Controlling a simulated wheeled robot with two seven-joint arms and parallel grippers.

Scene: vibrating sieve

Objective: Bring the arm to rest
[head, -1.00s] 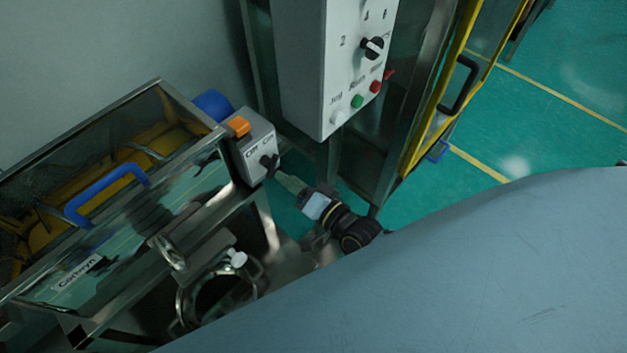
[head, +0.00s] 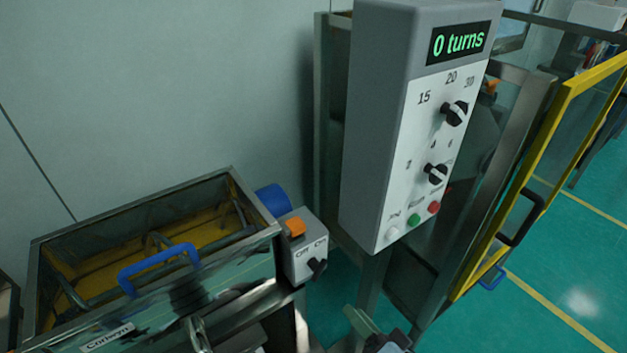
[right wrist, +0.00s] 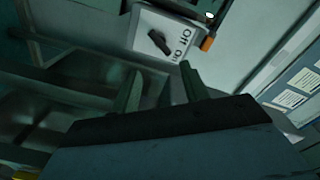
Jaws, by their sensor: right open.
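My right gripper (head: 360,318) shows at the bottom edge of the head view, below and right of the switch box (head: 303,247). Its two fingers stand apart with nothing between them in the right wrist view (right wrist: 162,85). The switch box also shows there (right wrist: 165,35), beyond the fingertips, with its black knob (right wrist: 158,42) and Off and On labels. The knob (head: 317,267) is clear of the fingers in the head view. Most of my right arm is out of the picture. My left gripper is not in view.
The sieve machine (head: 160,262) with a blue handle (head: 150,262) stands at left. A control box (head: 405,130) reading "0 turns" stands above right of my gripper. A yellow-framed door (head: 535,180) stands at right, with green floor (head: 560,270) beyond.

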